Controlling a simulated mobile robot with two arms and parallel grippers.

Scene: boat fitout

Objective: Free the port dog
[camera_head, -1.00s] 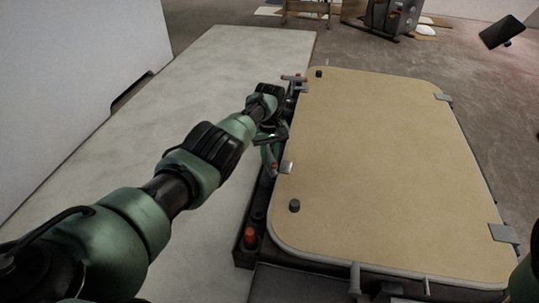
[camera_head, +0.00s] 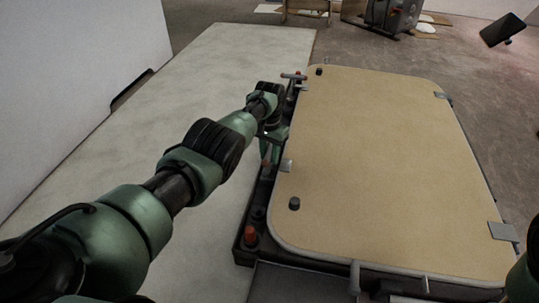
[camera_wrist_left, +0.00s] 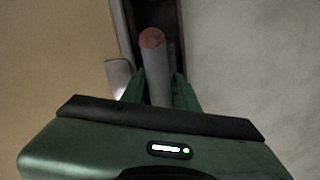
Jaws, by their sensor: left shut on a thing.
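The port dog is a grey rod handle with a reddish-brown end (camera_wrist_left: 152,62). In the left wrist view it stands between my green fingers. My left gripper (camera_head: 268,150) is shut on this handle, beside the left edge of the tan hatch lid (camera_head: 375,165). In the head view my left wrist and fingers hide most of the handle. A small grey metal tab (camera_head: 286,166) sits on the lid's edge near the gripper. My right gripper is out of view; only a bit of my arm shows at the lower right.
A dark frame with an orange-red knob (camera_head: 250,234) runs along the lid's left side. Another handle (camera_head: 293,76) is at the lid's far left corner. Grey tabs (camera_head: 503,232) sit on the right edge. A pale, clear surface (camera_head: 200,100) lies left.

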